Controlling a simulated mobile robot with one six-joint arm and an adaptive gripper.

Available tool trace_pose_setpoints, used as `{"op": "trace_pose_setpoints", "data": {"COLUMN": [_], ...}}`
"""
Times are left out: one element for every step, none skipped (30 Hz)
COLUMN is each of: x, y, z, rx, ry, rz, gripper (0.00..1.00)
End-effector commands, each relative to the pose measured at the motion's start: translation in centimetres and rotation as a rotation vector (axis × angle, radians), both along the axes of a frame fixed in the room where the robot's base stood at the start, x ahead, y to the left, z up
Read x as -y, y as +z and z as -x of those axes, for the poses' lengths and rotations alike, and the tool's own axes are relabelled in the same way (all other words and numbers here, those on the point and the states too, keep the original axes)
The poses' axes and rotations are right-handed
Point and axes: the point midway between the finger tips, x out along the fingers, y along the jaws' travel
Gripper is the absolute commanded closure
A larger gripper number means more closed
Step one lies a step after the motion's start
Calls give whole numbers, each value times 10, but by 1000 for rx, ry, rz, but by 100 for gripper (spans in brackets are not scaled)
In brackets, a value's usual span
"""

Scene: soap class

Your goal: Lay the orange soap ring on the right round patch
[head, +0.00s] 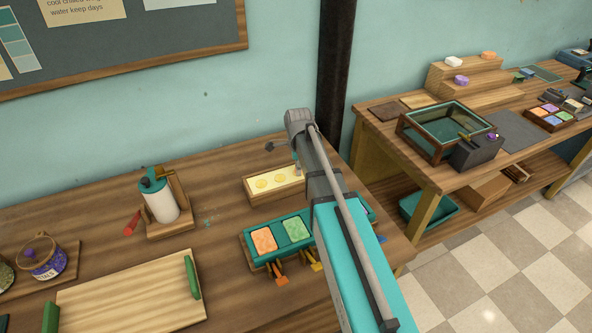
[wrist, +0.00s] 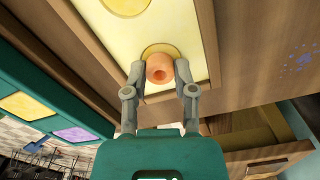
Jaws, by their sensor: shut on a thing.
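Another round patch (wrist: 126,4) shows at the top edge. I cannot tell whether the ring touches the tray. In the head view my gripper (head: 298,171) is at the right end of the wooden tray (head: 262,197); two patches show left of it, and the ring cannot be made out.
A teal mould (head: 277,231) with coloured soap blocks stands just in front of the tray, partly behind my arm. A bottle on a wooden stand (head: 160,198) is to the left. A pale wooden board (head: 130,292) lies at the front left. A dark post stands behind.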

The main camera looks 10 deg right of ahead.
Motion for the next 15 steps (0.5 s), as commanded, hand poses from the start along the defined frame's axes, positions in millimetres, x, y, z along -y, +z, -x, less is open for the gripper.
{"op": "trace_pose_setpoints", "data": {"x": [0,0,0,0,0,0,0,0,1,1,1,1,1,1,1], "y": [0,0,1,1,1,0,0,-1,-2,-3,-4,-3,-2,-2,-2], "z": [0,0,0,0,0,0,0,0,0,0,0,0,0,0,0], "rx": [0,0,0,0,0,0,0,0,0,0,0,0,0,0,0], "ry": [0,0,0,0,0,-1,-1,-1,-1,-1,-1,-1,-1,-1,-1], "rz": [0,0,0,0,0,0,0,0,0,0,0,0,0,0,0], "gripper": [80,80,80,80,80,80,80,80,80,80,80,59,54,48,41]}}
